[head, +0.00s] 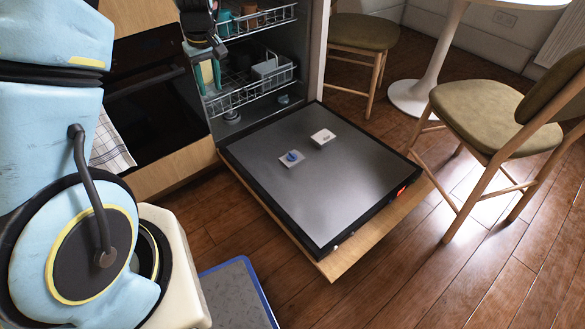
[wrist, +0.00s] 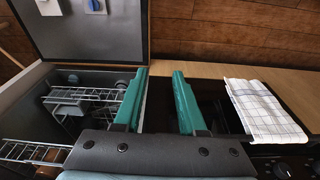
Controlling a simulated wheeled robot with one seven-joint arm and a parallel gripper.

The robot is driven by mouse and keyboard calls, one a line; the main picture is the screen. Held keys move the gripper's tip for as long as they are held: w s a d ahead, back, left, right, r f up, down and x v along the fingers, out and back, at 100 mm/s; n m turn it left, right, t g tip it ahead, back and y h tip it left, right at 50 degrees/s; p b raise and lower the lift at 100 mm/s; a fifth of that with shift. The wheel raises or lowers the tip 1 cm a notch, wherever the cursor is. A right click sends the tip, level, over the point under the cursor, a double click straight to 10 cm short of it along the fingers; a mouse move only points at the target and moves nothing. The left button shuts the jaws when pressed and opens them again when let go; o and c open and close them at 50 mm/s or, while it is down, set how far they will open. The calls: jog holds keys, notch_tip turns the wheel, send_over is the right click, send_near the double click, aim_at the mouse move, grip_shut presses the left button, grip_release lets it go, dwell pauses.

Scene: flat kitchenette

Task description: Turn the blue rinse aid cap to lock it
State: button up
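The blue rinse aid cap (head: 291,156) sits on a small pale plate on the inner face of the open dishwasher door (head: 345,190). It also shows at the top edge of the wrist view (wrist: 94,5). Its exact angle is too small to tell. My gripper (wrist: 159,72) has two teal fingers spread apart with nothing between them. In the head view my gripper (head: 208,86) hangs pointing down by the dishwasher's left opening edge, above and left of the cap and well apart from it.
A white dispenser lid (head: 323,137) lies beside the cap on the door. A checked towel (head: 110,145) hangs on the oven at left. A chair (head: 500,120) stands right of the door. The air above the door is clear.

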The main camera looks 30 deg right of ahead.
jog(key=w+d+f+t+b, duration=0.1)
jog(key=w+d+f+b, duration=0.1)
jog(key=d+f+b, duration=1.25)
jog(key=t+b, duration=0.2)
jog(key=b, duration=0.1)
send_near(293, 156)
jog(key=b+x, duration=0.1)
jog(key=x, duration=0.3)
jog(key=w+b+x, duration=0.1)
jog(key=b+x, duration=0.1)
jog(key=x, duration=0.2)
jog(key=shift+d, duration=0.1)
grip_shut()
jog(key=shift+r, duration=0.1)
